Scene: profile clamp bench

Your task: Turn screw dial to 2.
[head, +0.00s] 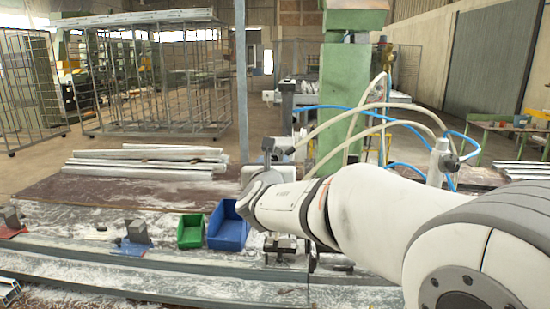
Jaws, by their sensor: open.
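A small metal clamp-like fixture (285,246) stands on the bench just below my forearm, right of the blue bin. A dark upright part (313,258) is at its right side; I cannot tell whether it is the screw dial. No numbers or dial marks are readable. My white arm reaches in from the right, and its wrist is above and behind the fixture. The jaws of my gripper cannot be made out; the wrist hides that area. No contact between arm and fixture can be seen.
A green bin (190,232) and a blue bin (228,228) stand left of the fixture. A grey block on a blue base (135,238) is farther left. Long profiles (150,160) lie stacked behind. A green column (351,95) and hoses rise behind my arm.

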